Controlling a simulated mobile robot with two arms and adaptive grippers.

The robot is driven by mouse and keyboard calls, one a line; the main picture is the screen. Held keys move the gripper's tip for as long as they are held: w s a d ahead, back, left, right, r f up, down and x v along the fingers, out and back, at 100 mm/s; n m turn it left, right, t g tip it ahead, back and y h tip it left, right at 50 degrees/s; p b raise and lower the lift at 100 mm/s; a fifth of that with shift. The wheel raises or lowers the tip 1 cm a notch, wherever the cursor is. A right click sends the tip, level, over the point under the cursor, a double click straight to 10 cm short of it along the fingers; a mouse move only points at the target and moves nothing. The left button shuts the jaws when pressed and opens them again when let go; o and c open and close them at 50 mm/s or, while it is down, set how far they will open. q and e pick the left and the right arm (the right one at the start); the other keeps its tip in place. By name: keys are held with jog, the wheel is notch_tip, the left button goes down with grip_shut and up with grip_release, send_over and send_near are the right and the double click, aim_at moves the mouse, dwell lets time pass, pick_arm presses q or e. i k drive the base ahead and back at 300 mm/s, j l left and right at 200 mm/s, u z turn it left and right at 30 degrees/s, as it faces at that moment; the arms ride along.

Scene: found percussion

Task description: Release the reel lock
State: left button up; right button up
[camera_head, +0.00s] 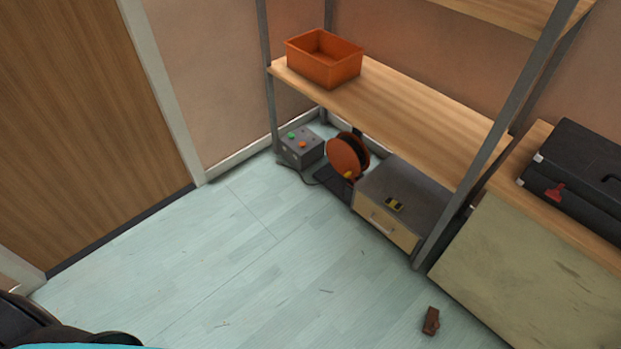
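An orange-brown reel (346,156) with a dark middle stands on a dark base (333,183) on the floor under the shelf. A small yellow part (349,175) sits at the lower front of the reel; it may be the lock, but it is too small to tell its position. Neither gripper is in view. Dark and teal parts at the bottom left corner look like my own body.
A grey box with green and orange buttons (301,147) stands left of the reel. A drawer unit (376,216) is to its right. An orange bin (324,71) is on the shelf (400,115). A brown block (431,321) lies on the floor, otherwise mostly clear.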

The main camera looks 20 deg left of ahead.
aim_at(351, 184)
jog(key=i+j+z, duration=0.2)
jog(key=i+j, duration=0.2)
jog(key=i, duration=0.25)
jog(key=i+j+z, duration=0.2)
jog(key=i+j, duration=0.25)
jog(key=i, duration=0.15)
